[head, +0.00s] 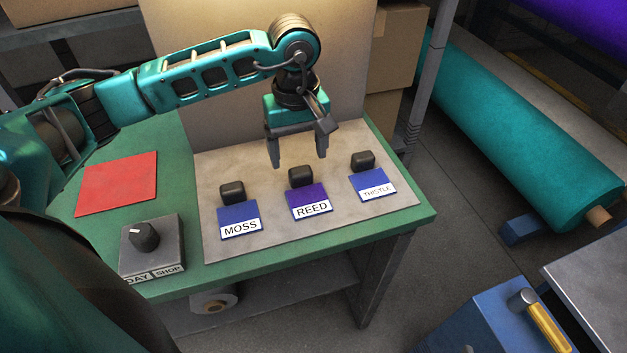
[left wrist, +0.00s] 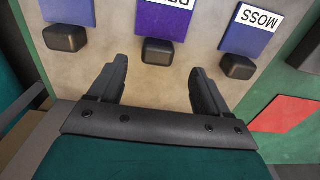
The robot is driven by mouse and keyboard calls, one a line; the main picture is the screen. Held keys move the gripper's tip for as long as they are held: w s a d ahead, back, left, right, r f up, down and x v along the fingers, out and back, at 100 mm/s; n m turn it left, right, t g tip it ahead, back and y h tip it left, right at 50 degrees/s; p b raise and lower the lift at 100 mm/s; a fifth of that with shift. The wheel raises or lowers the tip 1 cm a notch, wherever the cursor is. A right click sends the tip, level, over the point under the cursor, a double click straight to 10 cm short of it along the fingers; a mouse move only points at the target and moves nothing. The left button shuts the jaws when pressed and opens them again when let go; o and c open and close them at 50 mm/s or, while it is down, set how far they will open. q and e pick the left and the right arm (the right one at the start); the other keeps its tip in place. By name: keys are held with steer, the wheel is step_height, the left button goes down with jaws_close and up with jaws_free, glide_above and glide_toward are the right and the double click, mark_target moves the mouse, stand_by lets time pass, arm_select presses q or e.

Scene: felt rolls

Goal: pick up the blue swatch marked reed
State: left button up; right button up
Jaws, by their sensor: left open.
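The swatch marked REED (head: 309,200) looks purple rather than plain blue. It lies flat on a grey board between the blue MOSS swatch (head: 239,219) and the blue THISTLE swatch (head: 371,186). A black block-shaped grip (head: 300,177) stands at its far edge. My left gripper (head: 298,160) is open and empty, pointing down above and behind that grip, apart from it. In the left wrist view the REED swatch (left wrist: 165,20) is partly cut off at the top, and its grip (left wrist: 158,51) lies just beyond the gap between the fingertips (left wrist: 160,68). My right gripper is not in view.
MOSS and THISTLE have similar black grips close on either side. A grey box with a dial (head: 145,240) and a red sheet (head: 118,184) lie on the green table left of the grey board (head: 275,242). A tall beige panel (head: 220,100) stands behind.

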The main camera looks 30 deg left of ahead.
mark_target(299, 167)
arm_select(q)
steer(key=f, duration=0.6)
steer(key=shift+w+a+f, duration=0.1)
steer(key=shift+w+a, duration=0.1)
steer(key=shift+w, duration=0.1)
steer(key=shift+c, duration=0.3)
steer(key=c, duration=1.2)
steer(key=shift+c, duration=0.2)
step_height(299, 167, up, 10)
steer(key=shift+r, duration=0.1)
